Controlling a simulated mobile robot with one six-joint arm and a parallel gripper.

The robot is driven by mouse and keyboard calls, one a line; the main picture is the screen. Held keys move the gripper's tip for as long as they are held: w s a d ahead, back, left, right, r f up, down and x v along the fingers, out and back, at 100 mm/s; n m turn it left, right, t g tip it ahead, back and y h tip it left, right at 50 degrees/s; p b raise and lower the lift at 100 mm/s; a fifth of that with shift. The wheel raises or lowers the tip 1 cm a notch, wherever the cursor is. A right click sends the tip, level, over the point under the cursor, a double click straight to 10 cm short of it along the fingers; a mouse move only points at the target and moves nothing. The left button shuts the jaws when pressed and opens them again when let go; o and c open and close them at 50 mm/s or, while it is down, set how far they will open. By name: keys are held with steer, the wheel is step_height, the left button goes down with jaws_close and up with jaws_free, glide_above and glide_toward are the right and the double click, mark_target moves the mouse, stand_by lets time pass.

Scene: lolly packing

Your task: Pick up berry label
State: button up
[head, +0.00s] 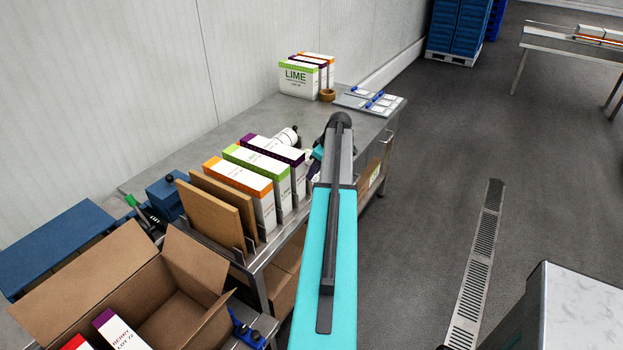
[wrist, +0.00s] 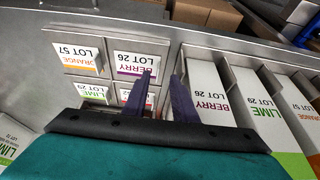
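The berry label (wrist: 136,64), white with purple print reading BERRY LOT 26, lies in the upper right compartment of a grey label tray (wrist: 108,49) in the wrist view. My gripper (wrist: 162,75) is open and empty. Its left fingertip overlaps the berry label's lower right part in the picture, and its right fingertip is beside the tray's right edge. I cannot tell how high the tips are above the label. In the head view my arm hides the tray, and only a bit of my teal gripper (head: 317,153) shows.
An orange label (wrist: 77,59) and a lime label (wrist: 93,92) lie in nearby compartments; a fourth is mostly hidden by a finger. A berry carton (wrist: 209,92) and a lime carton (wrist: 262,110) stand close right of my fingers. The bench's far part (head: 250,115) has clear room.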

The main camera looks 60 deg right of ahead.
steer(key=shift+w+d+f+p, duration=0.15)
steer(key=shift+w+f+p, duration=0.15)
steer(key=shift+f+p, duration=0.25)
steer(key=shift+p+x, duration=0.4)
steer(key=shift+x, duration=1.15)
steer(key=shift+s, duration=0.1)
jaws_close()
